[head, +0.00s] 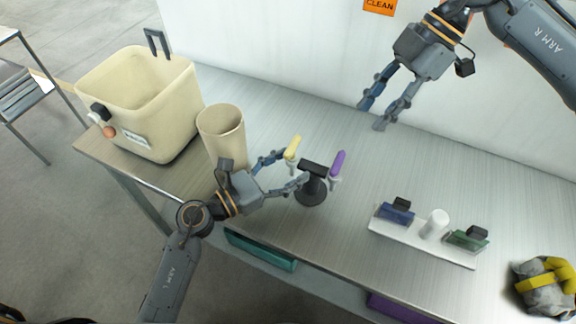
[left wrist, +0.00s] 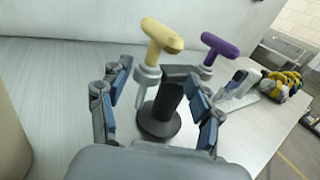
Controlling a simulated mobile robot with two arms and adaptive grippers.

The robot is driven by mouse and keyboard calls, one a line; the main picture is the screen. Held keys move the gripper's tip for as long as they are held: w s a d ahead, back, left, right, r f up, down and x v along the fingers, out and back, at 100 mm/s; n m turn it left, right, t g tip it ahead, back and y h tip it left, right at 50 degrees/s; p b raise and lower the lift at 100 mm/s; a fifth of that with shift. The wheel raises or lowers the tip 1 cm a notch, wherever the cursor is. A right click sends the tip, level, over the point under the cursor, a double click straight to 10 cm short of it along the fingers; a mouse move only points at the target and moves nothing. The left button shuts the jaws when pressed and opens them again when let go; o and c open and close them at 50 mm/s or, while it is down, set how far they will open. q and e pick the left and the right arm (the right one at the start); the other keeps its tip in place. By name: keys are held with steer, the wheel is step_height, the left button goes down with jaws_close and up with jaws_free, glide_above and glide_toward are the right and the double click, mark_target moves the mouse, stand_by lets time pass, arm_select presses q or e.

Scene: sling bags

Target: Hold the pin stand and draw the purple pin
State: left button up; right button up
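The pin stand (head: 311,192) is a dark post on a round base with a short crossbar, upright on the bench. The purple pin (head: 338,163) has a T-shaped handle and sits at the crossbar's right end. A yellow pin (head: 292,148) sits at the left end. My left gripper (head: 294,166) is open and low at the stand. In the left wrist view the stand's post (left wrist: 163,104) shows between its spread fingers, with gaps on both sides; the purple pin (left wrist: 220,46) is beyond the right finger. My right gripper (head: 371,115) is open and empty, in the air behind and right of the stand.
A cream bin (head: 165,105) and a beige cup (head: 221,132) stand left of the stand, the cup close to my left gripper. A white tray (head: 405,235) with blue and green clips lies right. A grey-yellow bundle (head: 543,288) lies far right. The bench behind the stand is clear.

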arm_select(q)
jaws_close()
arm_select(e)
steer(key=shift+o, duration=0.2)
steer(key=a+f+n+t+h, duration=0.2)
steer(key=f+n+h, duration=0.3)
steer(key=f+n, duration=0.7)
steer(key=shift+a+f, duration=0.15)
steer(key=shift+a, duration=0.35)
steer(key=shift+c, duration=0.4)
